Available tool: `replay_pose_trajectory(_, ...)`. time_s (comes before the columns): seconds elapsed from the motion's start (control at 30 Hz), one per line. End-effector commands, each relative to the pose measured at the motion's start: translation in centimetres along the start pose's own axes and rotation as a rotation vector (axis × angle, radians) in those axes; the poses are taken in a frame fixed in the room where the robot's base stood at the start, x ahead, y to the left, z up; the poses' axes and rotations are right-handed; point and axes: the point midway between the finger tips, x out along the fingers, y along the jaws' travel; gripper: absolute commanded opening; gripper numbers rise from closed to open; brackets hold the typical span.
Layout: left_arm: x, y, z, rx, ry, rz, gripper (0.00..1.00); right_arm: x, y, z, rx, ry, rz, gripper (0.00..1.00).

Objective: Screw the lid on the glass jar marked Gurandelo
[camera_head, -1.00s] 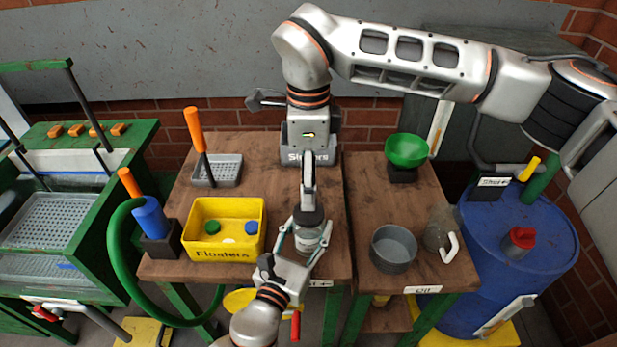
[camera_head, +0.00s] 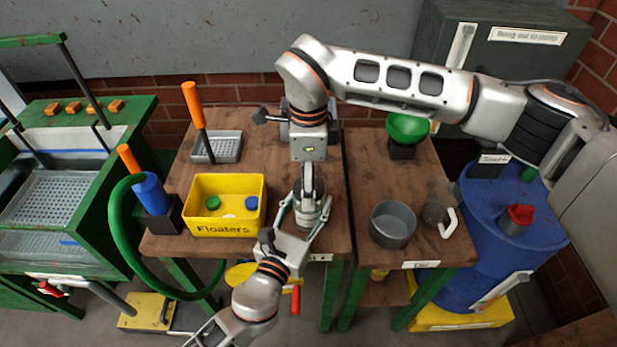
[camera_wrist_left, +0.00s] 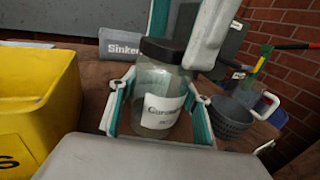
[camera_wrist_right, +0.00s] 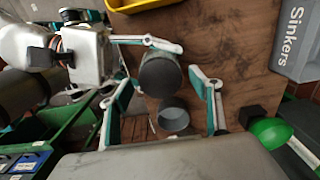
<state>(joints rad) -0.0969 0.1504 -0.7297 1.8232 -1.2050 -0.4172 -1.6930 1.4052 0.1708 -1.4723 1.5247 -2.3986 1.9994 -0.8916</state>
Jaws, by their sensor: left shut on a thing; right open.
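The glass jar (camera_wrist_left: 152,118) stands upright, its white label partly visible, with a dark lid (camera_wrist_left: 163,50) on its top. How tightly the lid sits cannot be told. My left gripper (camera_head: 307,222) is shut around the jar's body, one finger on each side in the left wrist view. My right gripper (camera_wrist_right: 160,100) points down from above, open, with its fingers apart on either side of the lid, which shows as a dark disc (camera_wrist_right: 160,75) in the right wrist view. In the head view the right gripper partly hides the lid and jar.
A yellow Floaters bin (camera_head: 226,229) with coloured caps stands left of the jar. A grey Sinkers bin (camera_wrist_left: 140,46) is behind it.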

Motion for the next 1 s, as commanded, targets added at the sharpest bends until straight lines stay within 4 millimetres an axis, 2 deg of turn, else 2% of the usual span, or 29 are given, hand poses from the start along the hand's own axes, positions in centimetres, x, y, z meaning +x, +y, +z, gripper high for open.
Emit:
replay_pose_trajectory(0.03,0.0,0.0,-0.01,0.0,0.0,0.0,0.0,-0.02,-0.01,0.01,0.0,0.0,0.0,0.63)
replay_pose_trajectory(0.07,0.0,0.0,-0.01,0.0,0.0,0.0,0.0,-0.02,0.0,0.01,0.0,0.0,0.0,0.58)
replay_pose_trajectory(0.2,0.0,0.0,-0.01,0.0,0.0,0.0,0.0,-0.03,0.0,0.01,0.0,0.0,0.0,0.21)
replay_pose_trajectory(0.23,0.0,0.0,-0.01,0.0,0.0,0.0,0.0,-0.03,0.0,0.01,0.0,0.0,0.0,0.19)
replay_pose_trajectory(0.47,0.0,0.0,-0.01,0.0,0.0,0.0,0.0,-0.03,0.0,0.01,0.005,0.0,0.0,0.19)
replay_pose_trajectory(0.57,0.0,0.0,-0.01,0.0,0.0,0.0,0.0,-0.04,-0.01,-0.01,0.058,0.0,-0.001,0.19)
replay_pose_trajectory(0.67,0.0,-0.01,0.0,0.0,0.0,0.0,0.0,-0.06,-0.03,-0.02,0.185,0.001,-0.001,0.19)
replay_pose_trajectory(1.0,0.0,-0.01,0.0,0.0,0.0,0.0,0.0,0.04,0.0,-0.03,0.778,0.001,0.0,0.19)
